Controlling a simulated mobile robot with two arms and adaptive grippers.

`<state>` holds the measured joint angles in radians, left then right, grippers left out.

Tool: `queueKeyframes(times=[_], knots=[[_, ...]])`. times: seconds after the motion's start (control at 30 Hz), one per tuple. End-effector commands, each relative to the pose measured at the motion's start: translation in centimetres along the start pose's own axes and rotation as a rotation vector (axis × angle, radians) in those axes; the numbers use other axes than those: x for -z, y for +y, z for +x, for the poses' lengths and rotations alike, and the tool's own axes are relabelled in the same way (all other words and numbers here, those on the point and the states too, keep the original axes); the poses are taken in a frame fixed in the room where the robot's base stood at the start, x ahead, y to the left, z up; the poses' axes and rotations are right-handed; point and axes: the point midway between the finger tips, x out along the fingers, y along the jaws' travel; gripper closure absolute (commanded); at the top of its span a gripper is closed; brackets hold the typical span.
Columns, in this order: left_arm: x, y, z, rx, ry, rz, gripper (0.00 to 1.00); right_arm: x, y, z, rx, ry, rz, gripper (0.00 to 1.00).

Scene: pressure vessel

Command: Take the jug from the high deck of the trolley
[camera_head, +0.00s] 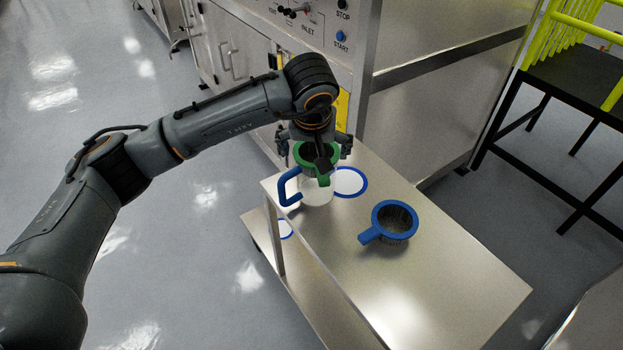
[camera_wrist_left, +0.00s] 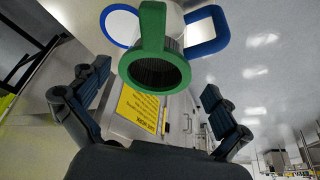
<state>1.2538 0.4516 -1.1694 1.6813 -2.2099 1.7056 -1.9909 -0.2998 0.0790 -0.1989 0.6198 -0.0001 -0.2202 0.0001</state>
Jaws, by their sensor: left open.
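The jug (camera_head: 316,194) has a whitish body and a blue handle and stands on the high deck (camera_head: 440,260) of the trolley, near its far left end. In the left wrist view the jug (camera_wrist_left: 171,18) is partly hidden behind a green-rimmed mesh basket (camera_wrist_left: 155,73). The basket's green rim (camera_head: 300,152) is at the jug's top; I cannot tell whether it sits inside the jug. My left gripper (camera_head: 316,150) points down over the jug. Its fingers (camera_wrist_left: 155,82) are open, apart on either side, with nothing gripped. My right gripper is not in view.
A blue-rimmed mesh basket (camera_head: 395,221) stands on the deck to the right. A blue-ringed white disc (camera_head: 350,181) lies beside the jug, and another (camera_head: 285,229) is on the lower deck. A steel cabinet (camera_head: 440,110) stands behind. The deck's near part is clear.

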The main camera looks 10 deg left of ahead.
Motion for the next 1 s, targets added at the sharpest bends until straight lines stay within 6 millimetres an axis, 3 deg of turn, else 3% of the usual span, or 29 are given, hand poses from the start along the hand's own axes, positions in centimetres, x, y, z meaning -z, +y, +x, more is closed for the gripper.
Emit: queueKeyframes(times=[0.1, 0.37, 0.63, 0.93, 0.97, 1.0], knots=[[-0.1, 0.1, 1.9, -0.001, -0.004, -0.002, 0.00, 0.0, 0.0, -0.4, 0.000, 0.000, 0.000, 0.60], [-0.1, 0.1, 4.0, -0.002, -0.003, -0.002, 0.00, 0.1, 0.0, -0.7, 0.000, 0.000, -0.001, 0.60], [-0.1, 0.1, 7.9, -0.003, -0.003, -0.002, 0.00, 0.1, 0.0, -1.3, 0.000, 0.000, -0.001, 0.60], [-0.1, 0.1, 8.7, -0.004, 0.000, -0.001, 0.00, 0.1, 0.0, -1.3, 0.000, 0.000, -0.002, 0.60], [-0.1, 0.1, 8.7, -0.004, 0.000, -0.001, 0.02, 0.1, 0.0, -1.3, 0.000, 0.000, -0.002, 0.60], [-0.1, 0.1, 8.7, -0.004, 0.000, -0.001, 0.10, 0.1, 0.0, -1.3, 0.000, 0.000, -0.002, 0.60]])
